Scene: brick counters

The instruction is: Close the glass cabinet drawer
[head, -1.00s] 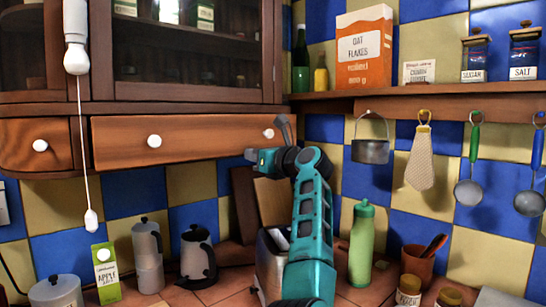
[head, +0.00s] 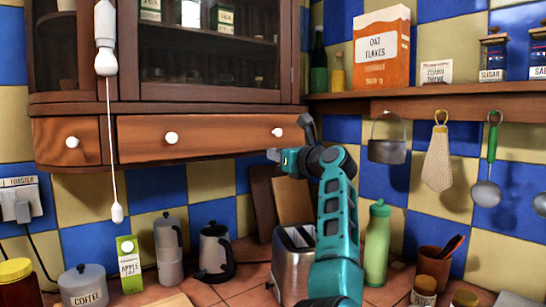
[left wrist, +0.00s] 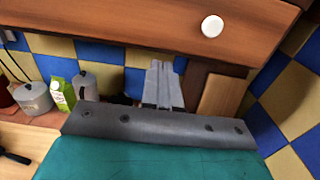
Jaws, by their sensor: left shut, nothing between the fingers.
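The wooden drawer (head: 225,139) runs under the glass cabinet (head: 200,60) and has two white knobs. Its front stands near the cabinet frame; I cannot tell whether a small gap remains. In the left wrist view the drawer front (left wrist: 120,20) crosses the top, with one knob showing. My left gripper (head: 275,156) is shut and empty, just below the right knob in the picture. In the left wrist view its fingers (left wrist: 160,68) show just below the drawer's lower edge. Contact cannot be made out. My right gripper is out of view.
A lamp pull cord hangs in front of the cabinet's left part. The counter below holds a toaster (head: 292,245), a kettle (head: 214,250), a moka pot (head: 168,252), an apple carton (head: 129,265) and a green bottle (head: 377,245). A pot and utensils hang at the right.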

